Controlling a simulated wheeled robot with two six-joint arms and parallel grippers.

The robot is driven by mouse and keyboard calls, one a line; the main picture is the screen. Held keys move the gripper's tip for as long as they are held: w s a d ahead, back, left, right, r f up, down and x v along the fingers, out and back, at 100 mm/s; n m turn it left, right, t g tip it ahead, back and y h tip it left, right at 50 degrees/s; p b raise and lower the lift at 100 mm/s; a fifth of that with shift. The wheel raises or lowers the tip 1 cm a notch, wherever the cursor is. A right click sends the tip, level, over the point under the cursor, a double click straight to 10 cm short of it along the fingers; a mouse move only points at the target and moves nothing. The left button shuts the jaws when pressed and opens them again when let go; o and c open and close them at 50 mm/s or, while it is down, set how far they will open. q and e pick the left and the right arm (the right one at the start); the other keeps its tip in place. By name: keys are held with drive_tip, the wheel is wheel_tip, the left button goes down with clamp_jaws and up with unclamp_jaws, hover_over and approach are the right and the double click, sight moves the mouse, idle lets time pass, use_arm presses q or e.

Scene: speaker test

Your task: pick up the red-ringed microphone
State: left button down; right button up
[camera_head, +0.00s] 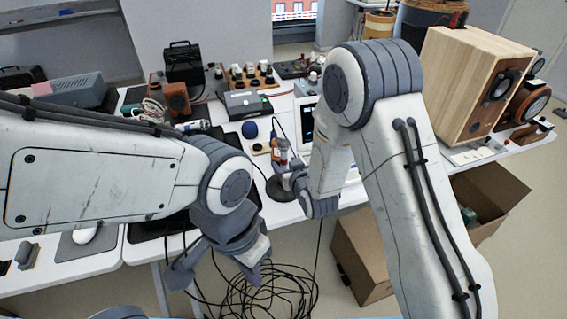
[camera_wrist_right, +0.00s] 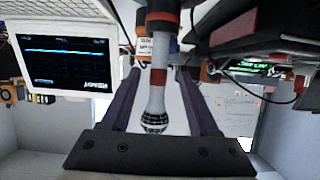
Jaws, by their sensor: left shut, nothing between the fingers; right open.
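In the right wrist view the microphone (camera_wrist_right: 157,100) has a grey body, a red ring around it and a silver mesh head pointing toward the bottom of the picture. My right gripper (camera_wrist_right: 158,74) is open, with one dark finger on each side of the microphone and visible gaps between. In the head view my right gripper (camera_head: 288,178) is at the table's front edge, beside a dark round base (camera_head: 278,190); the microphone is small and partly hidden there. My left gripper (camera_head: 182,274) is shut and empty, low in front of the table, away from the microphone.
A screen with a blue trace (camera_wrist_right: 68,54) stands close to the right gripper. A blue foam ball (camera_head: 250,130) and a dark box (camera_head: 247,104) are on the table. Black cables (camera_head: 262,292) lie coiled on the floor. A cardboard box (camera_head: 362,262) and a wooden speaker (camera_head: 465,80) are at right.

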sight(281, 157)
drive_tip(key=p+x, duration=0.1)
drive_tip(key=x, duration=0.4)
drive_tip(key=shift+w+f, duration=0.1)
drive_tip(key=shift+w, duration=0.3)
clamp_jaws()
